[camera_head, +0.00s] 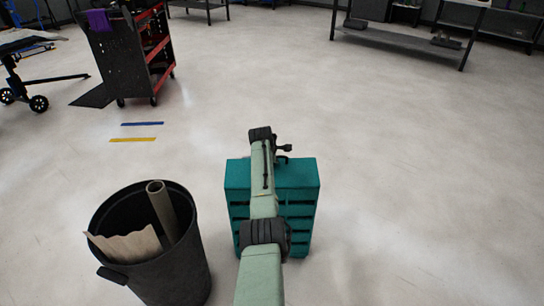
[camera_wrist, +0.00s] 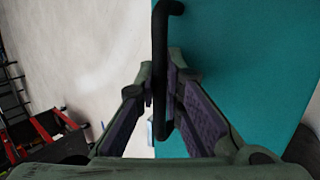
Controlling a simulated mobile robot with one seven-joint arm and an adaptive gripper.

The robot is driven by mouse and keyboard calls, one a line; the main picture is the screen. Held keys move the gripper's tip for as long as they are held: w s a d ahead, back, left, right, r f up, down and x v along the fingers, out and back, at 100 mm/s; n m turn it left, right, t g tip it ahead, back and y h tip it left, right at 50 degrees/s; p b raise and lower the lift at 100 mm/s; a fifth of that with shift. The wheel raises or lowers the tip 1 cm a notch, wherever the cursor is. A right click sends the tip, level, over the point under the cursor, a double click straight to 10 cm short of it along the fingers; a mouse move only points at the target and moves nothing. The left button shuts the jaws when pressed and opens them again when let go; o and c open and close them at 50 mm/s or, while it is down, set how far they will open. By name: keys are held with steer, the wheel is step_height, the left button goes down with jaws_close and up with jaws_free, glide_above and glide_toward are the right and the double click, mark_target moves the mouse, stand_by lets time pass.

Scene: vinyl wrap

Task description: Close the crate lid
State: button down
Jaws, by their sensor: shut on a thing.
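The teal crate (camera_head: 302,177) stands on the floor at the centre of the head view, with a plain flat upper face and a slatted near side. My arm crosses over its middle and hides part of it. My gripper (camera_head: 284,149) is at the crate's far edge. In the wrist view my gripper (camera_wrist: 165,98) is shut on a black bent handle (camera_wrist: 160,50), which runs along the edge of a teal panel (camera_wrist: 250,70). I cannot tell how far the lid is open.
A dark bin (camera_head: 165,275) with a tube and a brown sheet stands close to the crate's left. A black and red tool cart (camera_head: 128,55) is at the back left. A grey bench (camera_head: 400,38) is at the back right. The floor right of the crate is clear.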

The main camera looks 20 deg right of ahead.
steer(key=shift+b+x, duration=0.45)
steer(key=shift+x, duration=0.35)
steer(key=shift+a+f, duration=0.1)
steer(key=c, duration=2)
jaws_free()
steer(key=shift+o, duration=0.2)
steer(key=shift+s, duration=0.1)
steer(key=v, duration=1.2)
